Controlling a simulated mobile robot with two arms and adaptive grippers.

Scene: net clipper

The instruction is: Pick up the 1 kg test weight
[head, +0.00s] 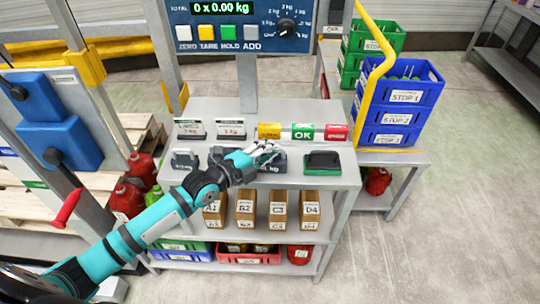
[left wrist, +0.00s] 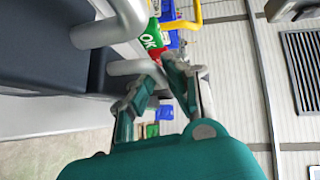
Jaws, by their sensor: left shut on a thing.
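A small dark weight with a handle (head: 185,160) stands at the left of the shelf top, behind it two label cards. A larger dark weight (head: 274,167) stands to its right, its label ending in "kg", the number not readable. My left gripper (head: 264,153) is at the larger weight's top. In the left wrist view the gripper (left wrist: 160,82) is closed on a grey metal handle (left wrist: 128,67) that rises from a dark block (left wrist: 40,52). I cannot tell whether the weight is lifted. My right gripper is not in view.
Yellow, green "OK" and red blocks (head: 303,132) stand behind the larger weight. Boxes (head: 245,209) stand on the shelf below. The scale panel (head: 245,22) is behind. Blue crates (head: 390,117) are stacked right of a yellow rail (head: 366,70).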

